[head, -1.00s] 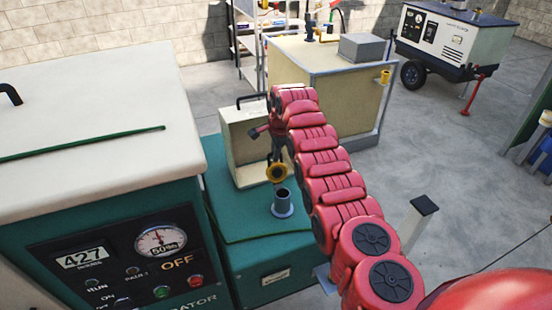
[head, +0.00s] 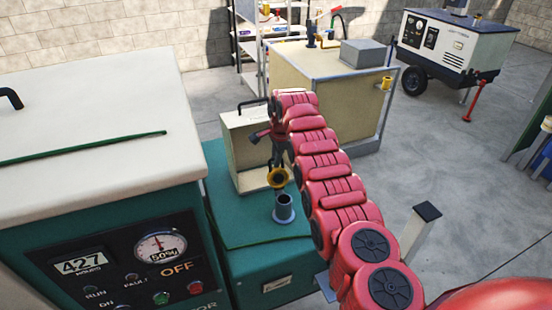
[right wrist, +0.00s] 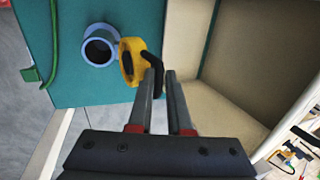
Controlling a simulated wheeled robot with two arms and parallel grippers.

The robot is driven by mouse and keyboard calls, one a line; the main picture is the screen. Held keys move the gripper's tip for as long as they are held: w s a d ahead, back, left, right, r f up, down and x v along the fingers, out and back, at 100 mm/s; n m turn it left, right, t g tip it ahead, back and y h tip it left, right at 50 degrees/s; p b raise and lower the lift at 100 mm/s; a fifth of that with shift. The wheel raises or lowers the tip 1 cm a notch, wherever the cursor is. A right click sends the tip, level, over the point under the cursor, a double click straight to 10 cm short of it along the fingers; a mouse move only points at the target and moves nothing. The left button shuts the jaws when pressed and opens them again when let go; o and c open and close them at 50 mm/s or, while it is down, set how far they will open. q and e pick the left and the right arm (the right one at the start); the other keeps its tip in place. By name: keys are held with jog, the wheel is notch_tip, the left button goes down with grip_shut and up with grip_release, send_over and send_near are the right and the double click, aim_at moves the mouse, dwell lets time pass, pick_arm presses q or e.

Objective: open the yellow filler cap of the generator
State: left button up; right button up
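The yellow filler cap (head: 278,178) stands tipped up on edge behind the grey-blue filler neck (head: 284,207), whose mouth is uncovered. In the right wrist view the cap (right wrist: 131,62) is beside the open neck (right wrist: 101,46), and its black bent handle (right wrist: 151,62) reaches toward my fingers. My right gripper (right wrist: 163,76) is at this handle. Its fingers are slightly apart, with the handle close along the left finger and a narrow gap to the right one. In the head view the right gripper (head: 277,158) is just above the cap, partly hidden by my arm. My left gripper is out of view.
The generator (head: 95,115) with its gauge panel fills the left. A beige box (head: 240,150) stands on the teal deck behind the cap. A beige cabinet (head: 315,85), a shelf rack and a wheeled white unit (head: 452,45) are farther back. Concrete floor is open at right.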

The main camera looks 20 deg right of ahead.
jog(key=shift+s+a+f, duration=0.15)
jog(key=shift+s+f, duration=0.15)
jog(key=shift+f, duration=0.1)
jog(key=shift+w+r+b, duration=0.1)
jog(key=shift+r+b, duration=0.35)
jog(key=shift+r, duration=0.05)
jog(key=b+v, duration=0.3)
jog(key=v, duration=1.4)
jog(key=shift+w+r, duration=0.1)
jog(key=shift+w, duration=0.1)
